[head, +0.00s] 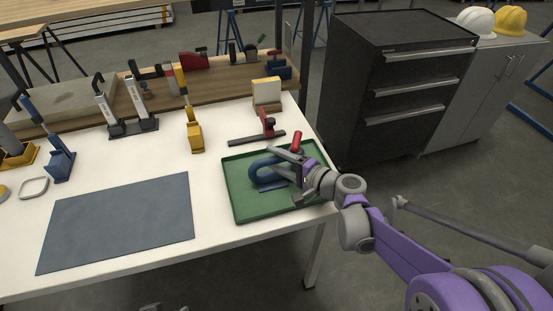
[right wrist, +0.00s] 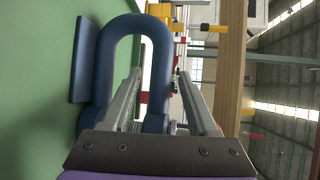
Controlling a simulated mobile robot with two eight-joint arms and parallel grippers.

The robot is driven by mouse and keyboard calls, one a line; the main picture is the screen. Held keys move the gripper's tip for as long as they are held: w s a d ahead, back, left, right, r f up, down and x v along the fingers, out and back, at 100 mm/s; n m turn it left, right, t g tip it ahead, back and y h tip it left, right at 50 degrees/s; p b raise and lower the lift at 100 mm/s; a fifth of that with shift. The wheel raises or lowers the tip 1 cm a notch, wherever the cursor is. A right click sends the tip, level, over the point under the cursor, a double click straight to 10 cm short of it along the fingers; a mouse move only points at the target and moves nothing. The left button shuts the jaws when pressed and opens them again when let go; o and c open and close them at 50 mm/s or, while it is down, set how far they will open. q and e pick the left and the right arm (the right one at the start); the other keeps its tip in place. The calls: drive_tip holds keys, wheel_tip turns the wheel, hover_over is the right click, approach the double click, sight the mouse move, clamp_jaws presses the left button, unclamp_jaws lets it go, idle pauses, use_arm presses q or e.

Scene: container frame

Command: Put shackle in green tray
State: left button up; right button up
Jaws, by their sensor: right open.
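The blue U-shaped shackle (head: 257,171) is inside the green tray (head: 236,205) at the table's right front. In the right wrist view the shackle (right wrist: 104,50) shows its rounded bend and two legs, with a flat blue piece (right wrist: 84,60) beside it against the green tray surface (right wrist: 35,90). My right gripper (head: 283,164) is over the tray at the shackle. Its jaws are open, and in the wrist view one shackle leg shows between the two fingers (right wrist: 163,85). Whether a finger touches the shackle is unclear. My left gripper is not in view.
A red clamp-like tool (head: 267,126) on a dark bar stands behind the tray. A yellow-based holder (head: 195,138) and a blue-based holder (head: 60,160) stand further left. A grey mat (head: 120,222) lies left of the tray. A dark drawer cabinet (head: 385,85) stands beyond the table's right edge.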

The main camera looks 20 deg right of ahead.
drive_tip(key=shift+r, duration=0.25)
drive_tip(key=p+v, duration=0.1)
drive_tip(key=v, duration=1.1)
drive_tip(key=shift+s+f, duration=0.1)
